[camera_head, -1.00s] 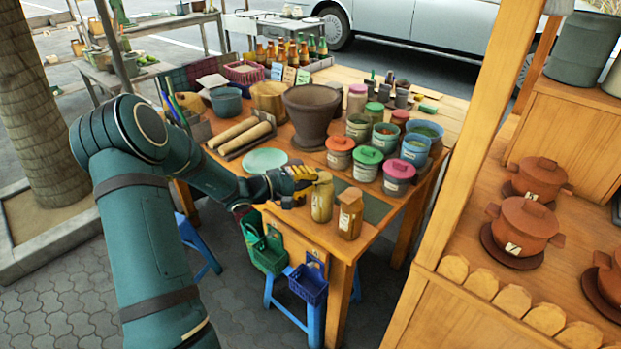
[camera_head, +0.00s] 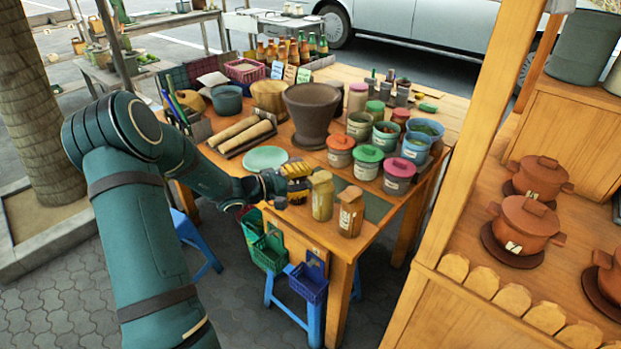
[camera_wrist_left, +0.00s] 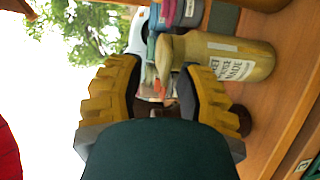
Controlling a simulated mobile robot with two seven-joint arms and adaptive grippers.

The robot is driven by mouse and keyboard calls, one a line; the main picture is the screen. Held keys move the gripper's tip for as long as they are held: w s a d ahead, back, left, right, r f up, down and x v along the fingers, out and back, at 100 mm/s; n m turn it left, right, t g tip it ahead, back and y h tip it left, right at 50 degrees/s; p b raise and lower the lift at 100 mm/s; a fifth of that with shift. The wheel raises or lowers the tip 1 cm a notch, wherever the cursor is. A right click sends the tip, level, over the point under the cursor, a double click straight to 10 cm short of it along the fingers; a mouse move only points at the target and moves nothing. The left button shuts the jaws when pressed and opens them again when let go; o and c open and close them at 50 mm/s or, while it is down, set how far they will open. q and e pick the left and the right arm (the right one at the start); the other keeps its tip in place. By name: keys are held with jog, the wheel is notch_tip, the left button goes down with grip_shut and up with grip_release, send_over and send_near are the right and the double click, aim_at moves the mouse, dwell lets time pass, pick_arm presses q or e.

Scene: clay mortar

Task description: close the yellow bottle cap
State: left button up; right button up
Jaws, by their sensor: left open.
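The yellow bottle (camera_head: 322,203) stands upright near the front edge of the wooden table. Its cap (camera_head: 320,178) is at the top, but the head view is too small to tell how it sits. My left gripper (camera_head: 303,183) is just left of the bottle's upper part, its yellow ribbed fingers pointing at it. In the left wrist view the bottle (camera_wrist_left: 238,58) appears sideways with a white label, its top end near the right finger. My left gripper (camera_wrist_left: 162,85) is open there, with nothing clearly held between the fingers. My right gripper is not in view.
A brown bottle (camera_head: 350,214) stands close to the right of the yellow one. A pale green plate (camera_head: 265,158) lies behind the gripper. Lidded jars (camera_head: 367,160) and a large dark mortar (camera_head: 311,110) stand further back. Baskets (camera_head: 308,284) hang below the table's front.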

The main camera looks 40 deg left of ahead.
pick_arm(q)
jog(key=v, duration=1)
jog(key=shift+s, duration=0.1)
jog(key=s+d+f+m+g+y, duration=0.1)
jog(key=s+d+f+m+g, duration=0.2)
jog(key=d+f, duration=0.5)
jog(key=s+d+f+m+g+y, duration=0.1)
jog(key=s+d+f+m+g, duration=0.2)
jog(key=d+f, duration=0.6)
jog(key=s+d+f+m+g+y, duration=0.1)
jog(key=s+d+f+m+g, duration=0.2)
jog(key=d, duration=1.6)
notch_tip(320, 180, down, 5)
jog(key=m+g, duration=0.2)
jog(key=g, duration=0.2)
jog(key=shift+s+f+y, duration=0.2)
jog(key=shift+s+y, duration=0.1)
